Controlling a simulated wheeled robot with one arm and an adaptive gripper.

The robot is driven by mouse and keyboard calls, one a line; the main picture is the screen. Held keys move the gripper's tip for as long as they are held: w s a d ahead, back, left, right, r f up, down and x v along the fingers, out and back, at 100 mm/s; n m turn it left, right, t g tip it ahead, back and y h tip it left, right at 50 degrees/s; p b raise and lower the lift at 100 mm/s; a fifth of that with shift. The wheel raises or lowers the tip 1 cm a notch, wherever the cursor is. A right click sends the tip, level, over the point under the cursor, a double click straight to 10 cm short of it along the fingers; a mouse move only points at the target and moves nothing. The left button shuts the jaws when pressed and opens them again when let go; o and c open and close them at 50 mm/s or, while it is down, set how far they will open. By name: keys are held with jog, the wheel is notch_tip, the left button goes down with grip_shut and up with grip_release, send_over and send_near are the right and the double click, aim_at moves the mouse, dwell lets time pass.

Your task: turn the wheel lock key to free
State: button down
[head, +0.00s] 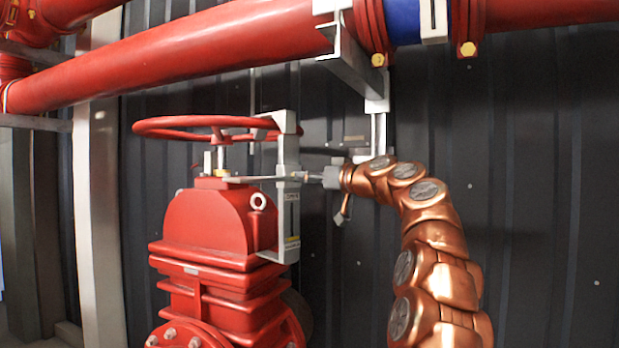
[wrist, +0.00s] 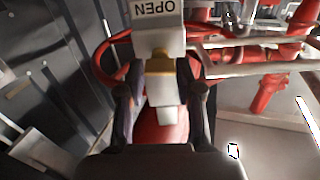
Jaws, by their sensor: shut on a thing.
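The red handwheel (head: 205,128) sits on top of the red valve body (head: 205,225) in the head view. A pale grey lock bracket (head: 288,215) stands upright at the wheel's right side. My gripper (head: 313,177) reaches it from the right, at mid height; its fingers are small there. In the wrist view my gripper (wrist: 163,80) has its dark fingers on both sides of the grey key (wrist: 167,90), shut on it. A brass-coloured piece (wrist: 160,65) is just beyond the key. Above it is a grey block with an upside-down "OPEN" label (wrist: 168,10). The exact finger contact is unclear.
A large red pipe (head: 190,60) crosses above the wheel, with a blue section (head: 404,20) at right. A grey support (head: 352,60) hangs close above my arm. The dark corrugated wall (head: 545,180) is behind; the right side has free room.

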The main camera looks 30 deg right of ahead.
jog(key=m+p, duration=0.1)
jog(key=m, duration=0.1)
jog(key=m+p, duration=0.2)
jog(key=shift+r+m, duration=0.35)
jog(key=shift+m, duration=0.05)
jog(key=c, duration=1.9)
grip_release()
jog(key=m+p, duration=0.3)
jog(key=shift+m, duration=0.3)
jog(key=m+p, duration=0.2)
jog(key=shift+m, duration=0.4)
jog(key=m+p, duration=0.4)
grip_shut()
jog(key=shift+f+m+p, duration=0.2)
jog(key=shift+m+p, duration=0.65)
jog(key=shift+m, duration=0.15)
jog(key=o, duration=0.9)
grip_release()
jog(key=shift+f, duration=0.1)
jog(key=shift+c, duration=0.2)
jog(key=shift+s, duration=0.1)
